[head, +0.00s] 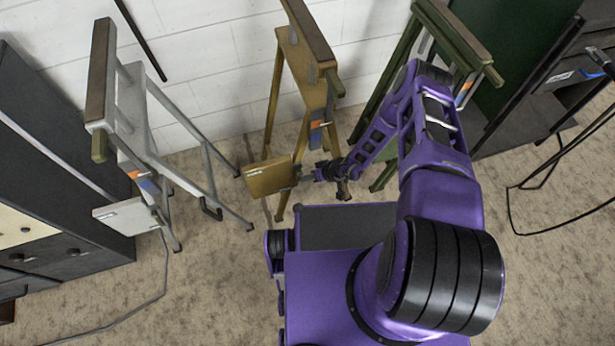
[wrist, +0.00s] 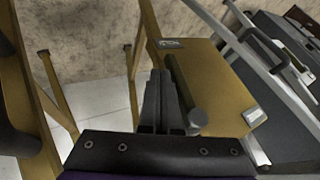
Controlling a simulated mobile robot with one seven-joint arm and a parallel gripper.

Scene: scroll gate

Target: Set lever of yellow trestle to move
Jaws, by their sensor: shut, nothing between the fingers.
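The yellow trestle (head: 290,85) stands in the middle of the head view against the white wall. A yellow box (head: 268,178) sits low at its front side; in the wrist view this box (wrist: 218,88) fills the centre right. A grey bar with a rounded end (wrist: 197,119), perhaps the lever, lies just right of my fingers in front of the box; whether they touch I cannot tell. My gripper (head: 305,176) is at the box's right side in the head view. In the wrist view my gripper (wrist: 160,78) is shut and empty. The lever's setting is not readable.
A grey trestle (head: 135,120) stands left, beside a dark drawer cabinet (head: 45,150). A green trestle (head: 455,35) stands right, partly hidden by my arm. An orange and blue strip (head: 317,133) hangs on the yellow trestle. Carpet (head: 205,290) is open at front left.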

